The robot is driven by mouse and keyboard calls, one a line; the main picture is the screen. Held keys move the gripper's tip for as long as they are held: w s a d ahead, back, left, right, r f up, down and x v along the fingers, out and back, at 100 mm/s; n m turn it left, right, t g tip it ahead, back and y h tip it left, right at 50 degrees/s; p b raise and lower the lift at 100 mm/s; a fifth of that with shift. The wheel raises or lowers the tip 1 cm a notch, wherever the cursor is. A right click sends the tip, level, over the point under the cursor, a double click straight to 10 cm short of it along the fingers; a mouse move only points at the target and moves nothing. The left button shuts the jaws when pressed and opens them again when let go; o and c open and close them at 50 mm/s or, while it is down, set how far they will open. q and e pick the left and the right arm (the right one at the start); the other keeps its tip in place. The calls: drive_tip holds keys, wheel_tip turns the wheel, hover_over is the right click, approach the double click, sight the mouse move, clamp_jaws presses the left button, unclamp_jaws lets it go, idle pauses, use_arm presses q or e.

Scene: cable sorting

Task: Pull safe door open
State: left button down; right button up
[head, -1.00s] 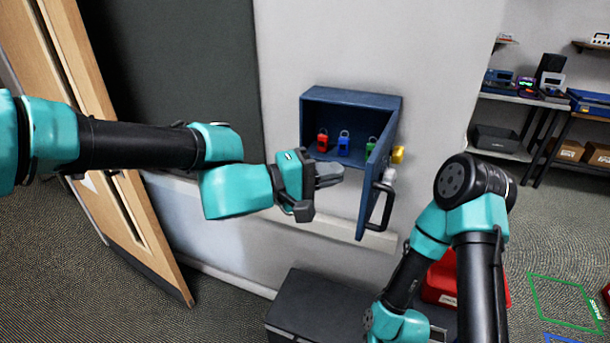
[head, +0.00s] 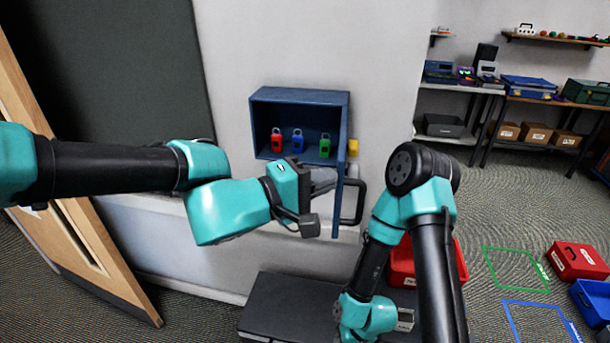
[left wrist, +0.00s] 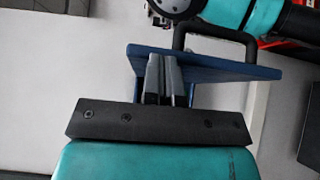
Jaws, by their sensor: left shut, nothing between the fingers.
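The blue safe (head: 300,97) is set in the wall. Its door (head: 341,200) stands open on the right side, seen nearly edge-on, with a dark handle (head: 353,203) on its outer face. My left gripper (head: 331,179) is shut and empty, its fingertips at the door's inner side. In the left wrist view the shut fingers (left wrist: 163,70) overlap the blue door (left wrist: 215,68), with the handle (left wrist: 215,36) beyond; I cannot tell if they touch. My right arm is at the right; its fingers do not show.
Red, blue and green padlocks (head: 277,140) are inside the safe. A yellow piece (head: 352,147) is beside the door. Below are a dark case (head: 285,300) and a red bin (head: 402,262). A wooden door (head: 80,250) is at left.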

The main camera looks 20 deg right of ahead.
use_arm(q)
drive_tip(key=shift+s+d, duration=0.35)
drive_tip(key=shift+d, duration=0.25)
drive_tip(key=shift+a, duration=0.1)
drive_tip(key=v, duration=1.3)
drive_tip(key=shift+w, duration=0.2)
drive_tip(key=shift+f, duration=0.1)
